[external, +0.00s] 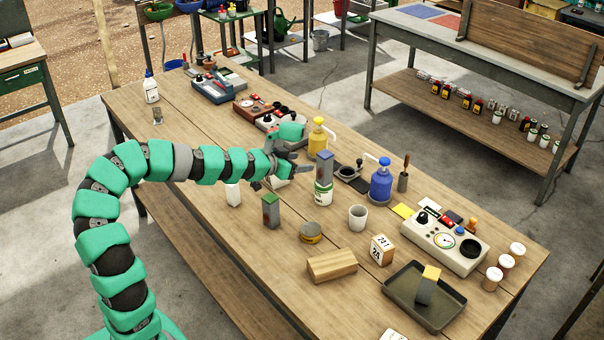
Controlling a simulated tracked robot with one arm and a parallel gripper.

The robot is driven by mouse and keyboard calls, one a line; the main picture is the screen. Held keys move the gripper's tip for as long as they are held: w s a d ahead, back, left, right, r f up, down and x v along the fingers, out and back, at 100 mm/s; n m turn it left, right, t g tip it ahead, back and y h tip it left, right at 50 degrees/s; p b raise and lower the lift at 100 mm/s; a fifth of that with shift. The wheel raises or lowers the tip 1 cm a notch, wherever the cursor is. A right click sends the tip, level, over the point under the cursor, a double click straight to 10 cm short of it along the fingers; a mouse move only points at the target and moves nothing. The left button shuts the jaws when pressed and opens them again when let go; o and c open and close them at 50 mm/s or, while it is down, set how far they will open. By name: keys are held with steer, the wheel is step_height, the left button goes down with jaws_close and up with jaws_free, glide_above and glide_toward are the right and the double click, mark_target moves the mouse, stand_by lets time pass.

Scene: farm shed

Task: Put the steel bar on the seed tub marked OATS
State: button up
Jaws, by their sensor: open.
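A grey steel-looking bar with a blue top (325,168) stands upright on a white tub with a green label (323,194); the label's lettering is too small to read. A second grey bar with a green top (270,213) stands upright on the bench, left of the tub. I cannot tell from the picture which is the named bar. My gripper (302,158) is open, just left of the blue-topped bar, with a gap between them. No object shows between its jaws.
A yellow pump bottle (317,138) stands behind my gripper and a blue one (381,182) to the right. A white cup (357,217), a round tin (310,232), a wooden block (332,265) and the dark tray (402,308) stand nearer. The bench's left part is mostly clear.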

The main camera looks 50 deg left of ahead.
steer(key=s+d+r+m+h, duration=0.1)
steer(key=s+d+r, duration=0.15)
steer(key=r, duration=0.55)
steer(key=s+d+r+t, duration=0.1)
steer(key=d+r, duration=0.3)
steer(key=r, duration=0.3)
steer(key=s+d+r+m+h, duration=0.1)
steer(key=s+d+r, duration=0.15)
steer(key=r, duration=0.55)
steer(key=s+d+r+n+y, duration=0.1)
steer(key=s+d+r, duration=0.2)
steer(key=s+r, duration=0.2)
steer(key=s+d+r+n+y, duration=0.1)
steer(key=s+d+r, duration=0.3)
steer(key=r, duration=0.5)
steer(key=shift+s+t, duration=0.4)
steer(key=shift+s, duration=0.65)
